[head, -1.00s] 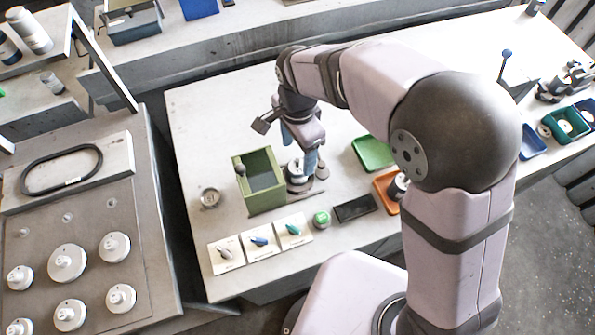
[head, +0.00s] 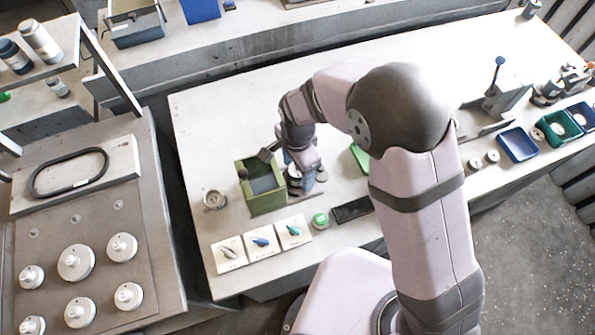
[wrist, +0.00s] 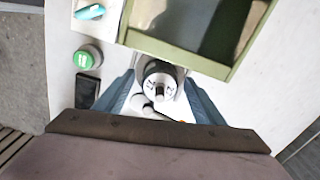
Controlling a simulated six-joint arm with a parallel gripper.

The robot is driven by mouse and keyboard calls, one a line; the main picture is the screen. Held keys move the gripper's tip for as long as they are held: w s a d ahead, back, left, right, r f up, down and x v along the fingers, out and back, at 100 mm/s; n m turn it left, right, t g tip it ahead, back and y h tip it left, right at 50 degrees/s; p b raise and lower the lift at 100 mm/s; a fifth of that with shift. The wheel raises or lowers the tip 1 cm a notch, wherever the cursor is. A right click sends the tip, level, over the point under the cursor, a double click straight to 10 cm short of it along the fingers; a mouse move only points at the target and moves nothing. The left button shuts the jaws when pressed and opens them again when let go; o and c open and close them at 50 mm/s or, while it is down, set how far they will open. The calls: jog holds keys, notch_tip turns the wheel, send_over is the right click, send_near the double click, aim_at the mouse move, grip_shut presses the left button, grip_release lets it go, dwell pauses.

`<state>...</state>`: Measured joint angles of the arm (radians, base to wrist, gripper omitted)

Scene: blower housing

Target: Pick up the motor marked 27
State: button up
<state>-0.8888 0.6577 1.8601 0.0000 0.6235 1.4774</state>
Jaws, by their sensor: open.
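A motor (wrist: 158,84) with a pale round top and dark marks stands upright in the wrist view, just beside the green box (wrist: 187,57). The marks are too small to read surely. The blue fingers of my gripper (wrist: 160,95) are open, one on each side of the motor; I cannot tell whether they touch it. In the head view, my gripper (head: 299,168) points down right of the green box (head: 266,203), and the motor (head: 293,178) is partly hidden by it.
Three cards with switches (head: 261,243), a green button (head: 320,220) and a black pad (head: 352,209) lie in front. A round metal part (head: 214,199) is left of the box. A green tray (head: 360,157) is partly hidden by my arm.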

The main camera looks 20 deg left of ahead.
jog(key=shift+c, duration=0.3)
jog(key=c, duration=1.5)
jog(key=shift+w+r, duration=0.1)
jog(key=shift+r, duration=0.05)
jog(key=shift+r, duration=0.25)
notch_tip(320, 180, up, 9)
jog(key=b, duration=0.3)
jog(key=shift+r, duration=0.15)
